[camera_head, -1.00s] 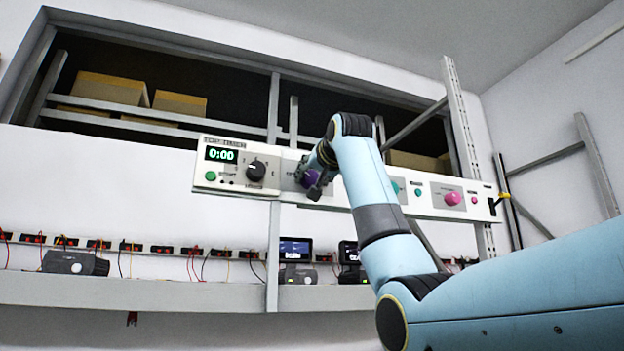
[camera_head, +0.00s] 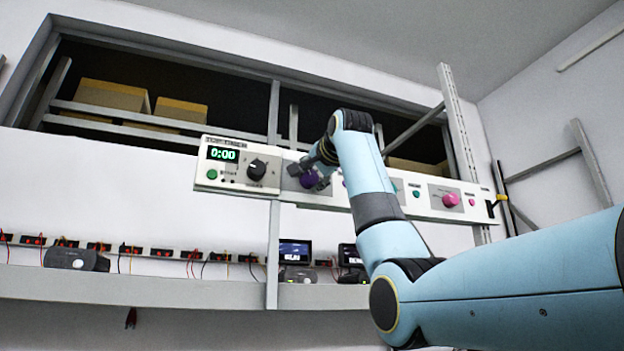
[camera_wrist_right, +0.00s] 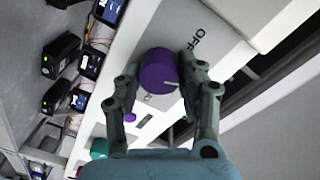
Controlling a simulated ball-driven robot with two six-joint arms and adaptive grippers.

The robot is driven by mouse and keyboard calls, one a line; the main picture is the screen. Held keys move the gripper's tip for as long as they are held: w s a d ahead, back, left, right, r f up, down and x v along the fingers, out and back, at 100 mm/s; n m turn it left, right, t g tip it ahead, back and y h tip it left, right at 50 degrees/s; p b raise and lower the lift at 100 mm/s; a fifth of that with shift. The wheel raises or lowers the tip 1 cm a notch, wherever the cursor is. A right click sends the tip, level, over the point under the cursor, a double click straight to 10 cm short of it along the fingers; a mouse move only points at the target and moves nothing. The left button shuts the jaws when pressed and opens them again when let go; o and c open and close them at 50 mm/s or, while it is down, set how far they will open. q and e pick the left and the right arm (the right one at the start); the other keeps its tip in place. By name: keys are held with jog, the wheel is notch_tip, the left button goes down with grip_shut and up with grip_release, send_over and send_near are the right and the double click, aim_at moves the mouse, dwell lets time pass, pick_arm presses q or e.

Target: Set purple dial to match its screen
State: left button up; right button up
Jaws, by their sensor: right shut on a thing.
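The purple dial (camera_head: 309,179) is on the white control panel (camera_head: 325,193), partly hidden by my right gripper (camera_head: 320,172). In the right wrist view, the purple dial (camera_wrist_right: 158,70) sits between the fingers of my right gripper (camera_wrist_right: 160,80), which is shut on it. A white pointer mark shows on the dial's lower right side, and the letters OFF are printed beside it. A green-lit screen (camera_head: 223,155) at the panel's left reads 0:00. Small dark screens (camera_head: 295,251) stand on the shelf below; their text is too small to read. My left gripper is not in view.
A black knob (camera_head: 257,169) and green button (camera_head: 212,174) are left of the dial. A pink knob (camera_head: 451,199) and a yellow-handled lever (camera_head: 500,199) are at the panel's right. Black devices (camera_wrist_right: 62,53) and wires line the lower shelf (camera_head: 150,288).

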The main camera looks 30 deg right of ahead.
jog(key=shift+r, duration=0.1)
dwell(0.3)
jog(key=o, duration=1.1)
jog(key=shift+o, duration=0.2)
jog(key=v, duration=1.2)
